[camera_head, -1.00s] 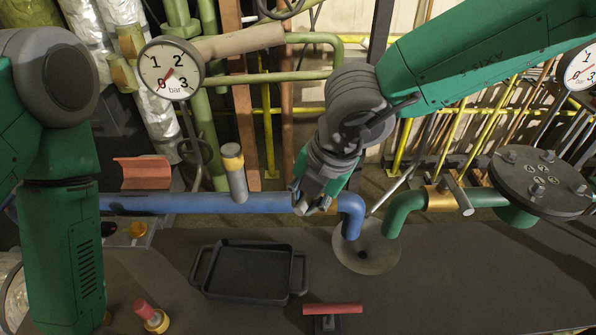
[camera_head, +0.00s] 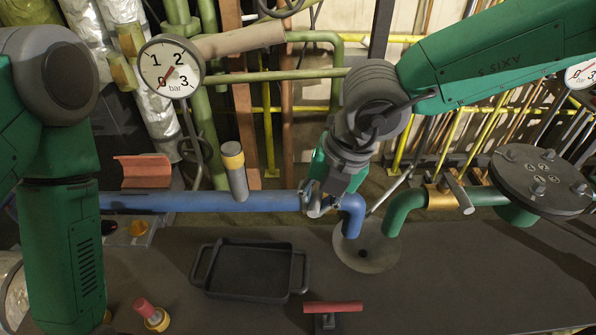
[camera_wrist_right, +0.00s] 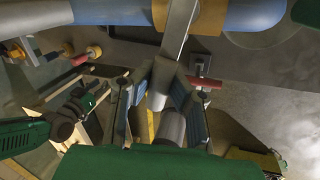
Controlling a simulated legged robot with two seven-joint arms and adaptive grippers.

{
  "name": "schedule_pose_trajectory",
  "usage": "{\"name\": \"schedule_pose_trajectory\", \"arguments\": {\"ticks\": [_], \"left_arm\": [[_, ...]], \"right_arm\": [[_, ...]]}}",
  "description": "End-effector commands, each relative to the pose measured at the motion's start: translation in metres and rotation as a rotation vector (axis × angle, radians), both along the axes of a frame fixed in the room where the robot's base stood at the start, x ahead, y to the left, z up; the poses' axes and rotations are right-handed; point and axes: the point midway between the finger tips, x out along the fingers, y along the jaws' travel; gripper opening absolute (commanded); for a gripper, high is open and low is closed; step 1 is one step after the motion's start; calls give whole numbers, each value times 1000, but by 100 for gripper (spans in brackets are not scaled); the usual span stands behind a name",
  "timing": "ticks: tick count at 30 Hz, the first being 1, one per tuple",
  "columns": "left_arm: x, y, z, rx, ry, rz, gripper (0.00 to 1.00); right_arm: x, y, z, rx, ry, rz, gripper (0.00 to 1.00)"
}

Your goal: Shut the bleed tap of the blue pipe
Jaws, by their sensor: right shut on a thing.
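The blue pipe (camera_head: 215,202) runs across the middle and bends down above a round drain funnel (camera_head: 365,250). My right gripper (camera_head: 316,204) is at the bleed tap near that bend and hides most of it. In the right wrist view, the tap's brass collar (camera_wrist_right: 160,12) sits around the blue pipe (camera_wrist_right: 110,10). Its grey lever (camera_wrist_right: 177,35) runs down between the fingers of my right gripper (camera_wrist_right: 172,75), which are shut on it. My left arm comes down at the left of the head view, its gripper out of frame. A dark arm end in the wrist view is unclear.
A gauge (camera_head: 170,67) above the blue pipe reads near 0. A capped grey stub (camera_head: 235,170) rises from the pipe. The green pipe (camera_head: 403,211) has its own levered tap (camera_head: 440,197).

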Motion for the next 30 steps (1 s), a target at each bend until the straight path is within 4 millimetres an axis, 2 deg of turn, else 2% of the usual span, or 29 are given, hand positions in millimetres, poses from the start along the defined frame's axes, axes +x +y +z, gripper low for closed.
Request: {"name": "schedule_pose_trajectory", "arguments": {"ticks": [1,6,14,18,21,30], "left_arm": [[0,0,1,0,0,0,26],[0,0,1,0,0,0,26],[0,0,1,0,0,0,26],[0,0,1,0,0,0,26],[0,0,1,0,0,0,26],[0,0,0,0,0,0,26]], "right_arm": [[1,1,5,10,-5,23,0],[0,-5,5,10,-6,120,0],[0,-6,5,8,-7,131,0],[0,-11,5,12,-6,200,0],[0,-11,4,8,-6,210,31],[1,-12,1,4,0,209,31]]}}
